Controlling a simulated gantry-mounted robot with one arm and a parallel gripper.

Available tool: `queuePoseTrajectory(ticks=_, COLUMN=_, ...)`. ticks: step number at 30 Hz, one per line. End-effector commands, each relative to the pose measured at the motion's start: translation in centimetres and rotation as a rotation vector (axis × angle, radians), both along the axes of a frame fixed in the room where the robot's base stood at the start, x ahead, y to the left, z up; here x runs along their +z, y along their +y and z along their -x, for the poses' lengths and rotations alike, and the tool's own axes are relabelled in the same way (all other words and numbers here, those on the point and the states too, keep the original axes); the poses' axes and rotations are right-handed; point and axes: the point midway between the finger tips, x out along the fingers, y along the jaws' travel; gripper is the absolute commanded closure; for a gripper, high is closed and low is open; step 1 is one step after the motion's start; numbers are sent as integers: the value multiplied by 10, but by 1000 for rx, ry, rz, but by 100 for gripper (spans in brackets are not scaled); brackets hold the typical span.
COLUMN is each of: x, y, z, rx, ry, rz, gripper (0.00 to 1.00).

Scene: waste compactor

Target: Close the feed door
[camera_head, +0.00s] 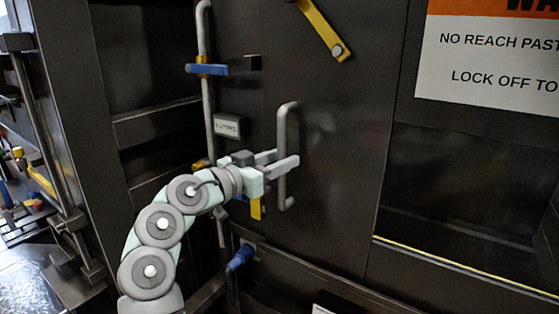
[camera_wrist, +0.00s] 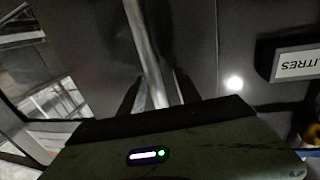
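The feed door (camera_head: 335,190) is a dark flat panel in the middle of the head view, left of a dark opening (camera_head: 470,190). A grey upright bar handle (camera_head: 284,125) stands out from it. My gripper (camera_head: 279,161) is at the middle of this handle, one finger on each side of it. In the wrist view the handle (camera_wrist: 145,45) runs between the two dark fingers (camera_wrist: 157,92). A gap shows between the bar and the right finger, so the gripper looks open around it. Finger contact with the bar is unclear.
A warning sign (camera_head: 490,55) hangs above the opening, which has a yellow lower edge (camera_head: 460,264). A vertical rod (camera_head: 207,110) with a blue lever (camera_head: 207,69) stands left of the handle. A yellow lever (camera_head: 322,30) is above. A small label plate (camera_head: 228,126) is nearby.

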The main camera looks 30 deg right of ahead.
Motion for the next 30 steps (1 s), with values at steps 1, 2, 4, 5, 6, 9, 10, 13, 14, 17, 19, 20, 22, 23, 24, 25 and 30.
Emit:
queuePoseTrajectory(ticks=1, x=0, y=0, z=0, rx=0, ry=0, rz=0, gripper=60)
queuePoseTrajectory(ticks=2, x=0, y=1, z=0, rx=0, ry=0, rz=0, gripper=60)
queuePoseTrajectory(ticks=4, x=0, y=6, z=1, rx=1, ry=0, rz=1, gripper=60)
queuePoseTrajectory(ticks=5, x=1, y=10, z=1, rx=1, ry=-1, rz=2, gripper=60)
queuePoseTrajectory(ticks=6, x=1, y=16, z=2, rx=3, ry=-3, rz=2, gripper=60)
queuePoseTrajectory(ticks=9, x=1, y=34, z=6, rx=6, ry=-2, rz=4, gripper=60)
queuePoseTrajectory(ticks=10, x=0, y=41, z=7, rx=6, ry=-1, rz=3, gripper=60)
queuePoseTrajectory(ticks=13, x=-1, y=61, z=12, rx=4, ry=1, rz=0, gripper=60)
queuePoseTrajectory(ticks=14, x=0, y=67, z=13, rx=5, ry=1, rz=1, gripper=60)
queuePoseTrajectory(ticks=17, x=1, y=84, z=18, rx=5, ry=-3, rz=2, gripper=60)
queuePoseTrajectory(ticks=19, x=1, y=93, z=20, rx=3, ry=-2, rz=1, gripper=60)
queuePoseTrajectory(ticks=20, x=1, y=96, z=21, rx=2, ry=-2, rz=1, gripper=60)
queuePoseTrajectory(ticks=22, x=1, y=101, z=23, rx=1, ry=-2, rz=0, gripper=60)
queuePoseTrajectory(ticks=23, x=0, y=103, z=23, rx=1, ry=-2, rz=0, gripper=60)
queuePoseTrajectory(ticks=24, x=0, y=104, z=24, rx=1, ry=-1, rz=0, gripper=60)
queuePoseTrajectory(ticks=25, x=0, y=105, z=24, rx=0, ry=-1, rz=-1, gripper=60)
queuePoseTrajectory(ticks=30, x=0, y=106, z=24, rx=0, ry=-1, rz=-1, gripper=60)
